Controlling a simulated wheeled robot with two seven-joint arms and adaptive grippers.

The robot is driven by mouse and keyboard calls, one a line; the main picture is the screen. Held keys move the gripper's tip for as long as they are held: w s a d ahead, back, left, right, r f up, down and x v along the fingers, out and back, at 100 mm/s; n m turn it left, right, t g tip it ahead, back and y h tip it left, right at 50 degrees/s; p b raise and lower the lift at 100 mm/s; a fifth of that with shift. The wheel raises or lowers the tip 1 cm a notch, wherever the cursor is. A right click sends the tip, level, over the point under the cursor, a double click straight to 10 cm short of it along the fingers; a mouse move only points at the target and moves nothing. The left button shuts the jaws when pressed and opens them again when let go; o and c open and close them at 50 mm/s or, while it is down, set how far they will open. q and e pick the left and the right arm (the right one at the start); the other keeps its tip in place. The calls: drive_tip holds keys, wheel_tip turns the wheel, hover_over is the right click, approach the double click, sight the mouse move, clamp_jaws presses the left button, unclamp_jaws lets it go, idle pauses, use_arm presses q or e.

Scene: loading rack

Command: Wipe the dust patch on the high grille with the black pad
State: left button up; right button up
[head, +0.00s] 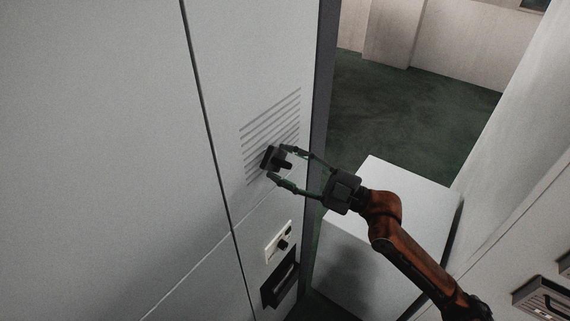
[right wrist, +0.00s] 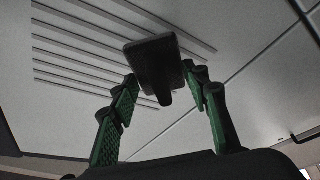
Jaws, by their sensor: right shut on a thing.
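The high grille (head: 272,119) is a set of thin parallel slats on the tall pale panel. It also shows in the right wrist view (right wrist: 75,45). The black pad (head: 267,156) has a stubby handle and faces the lower part of the grille. In the right wrist view the black pad (right wrist: 150,55) covers some slats; I cannot tell whether it touches them. My right gripper (head: 279,162) is shut on the black pad, its green fingers on either side. I cannot make out a distinct dust patch. My left gripper is not in view.
Below the grille are a small white switch plate (head: 279,242) and a dark recessed handle (head: 280,284). A pale box (head: 385,180) stands behind my right arm. A panel with dark fittings (head: 541,298) is at lower right. Green floor (head: 400,105) lies open beyond.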

sight(283, 154)
drive_tip(key=shift+w+a, duration=0.55)
drive_tip(key=shift+a, duration=0.2)
idle(0.3)
drive_tip(key=shift+w+d+f+b, duration=0.15)
drive_tip(key=shift+w+d+b, duration=0.15)
drive_tip(key=shift+b, duration=0.7)
drive_tip(key=w+b, duration=0.1)
drive_tip(key=b, duration=0.1)
drive_tip(key=w+d+b, duration=0.1)
drive_tip(key=b, duration=0.2)
drive_tip(key=shift+d, duration=0.25)
drive_tip(key=shift+s+a+r, duration=0.3)
drive_tip(key=shift+a+r, duration=0.05)
drive_tip(key=shift+s+a+f+p, duration=0.15)
drive_tip(key=shift+s+a+p, duration=0.6)
drive_tip(key=shift+s+p, duration=0.2)
